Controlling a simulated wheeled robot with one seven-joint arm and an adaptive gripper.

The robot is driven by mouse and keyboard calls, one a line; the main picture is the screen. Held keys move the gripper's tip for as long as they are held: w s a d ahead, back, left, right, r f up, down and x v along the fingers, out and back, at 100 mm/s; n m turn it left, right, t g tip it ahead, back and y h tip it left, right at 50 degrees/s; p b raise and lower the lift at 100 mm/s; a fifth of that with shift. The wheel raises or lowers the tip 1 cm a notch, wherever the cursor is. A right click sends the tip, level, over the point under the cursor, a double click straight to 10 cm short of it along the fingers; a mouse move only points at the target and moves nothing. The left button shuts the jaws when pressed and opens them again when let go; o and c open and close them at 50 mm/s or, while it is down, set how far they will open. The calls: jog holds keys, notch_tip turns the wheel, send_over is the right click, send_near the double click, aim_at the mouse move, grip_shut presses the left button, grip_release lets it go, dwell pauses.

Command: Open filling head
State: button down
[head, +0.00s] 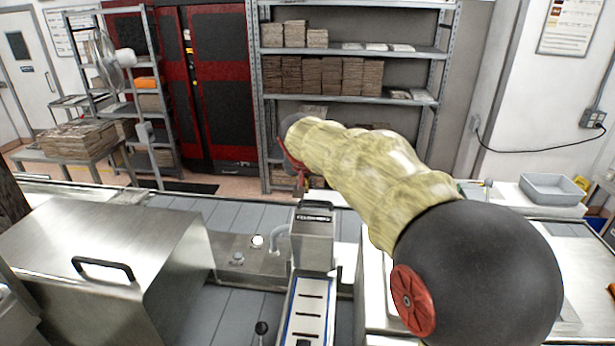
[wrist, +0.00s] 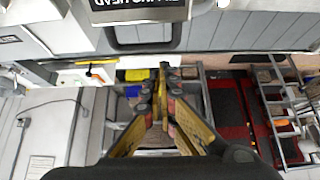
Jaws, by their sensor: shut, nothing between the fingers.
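The filling head (head: 312,246) is a metal box with a dark label and a black handle on top, at the centre of the line in the head view. In the wrist view the filling head's label (wrist: 140,4) shows upside down at the top edge, with its black handle (wrist: 145,46) just below. My gripper (wrist: 163,68) has its yellow fingers together, with nothing between them. The fingertips appear close to the handle in the picture, but I cannot tell whether they touch it. In the head view my sleeved arm hides most of the gripper.
A steel cover with a black handle (head: 102,270) stands at the left. A slotted tray (head: 307,310) lies in front of the filling head. A grey bin (head: 552,188) is at the right. Shelves (head: 350,52) with brown stacks stand behind the line.

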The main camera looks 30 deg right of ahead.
aim_at(307, 210)
jog(key=shift+x, duration=0.85)
jog(key=shift+a+f, duration=0.15)
jog(key=shift+f, duration=0.15)
jog(key=s, duration=0.1)
jog(key=a, duration=0.1)
jog(key=s, duration=0.1)
jog(key=shift+s+a+f, duration=0.25)
jog(key=shift+s+a, duration=0.05)
jog(key=shift+s, duration=0.1)
jog(key=shift+f+p, duration=0.3)
jog(key=shift+s+a, duration=0.1)
jog(key=s+b, duration=0.1)
jog(key=s+a+b, duration=0.1)
jog(key=shift+s+a+f+b, duration=0.2)
jog(key=shift+a+f+b, duration=0.1)
jog(key=shift+a+b, duration=0.1)
jog(key=shift+s+a+r, duration=0.1)
jog(key=shift+s+a, duration=0.1)
jog(key=shift+s, duration=0.25)
jog(key=shift+w, duration=0.1)
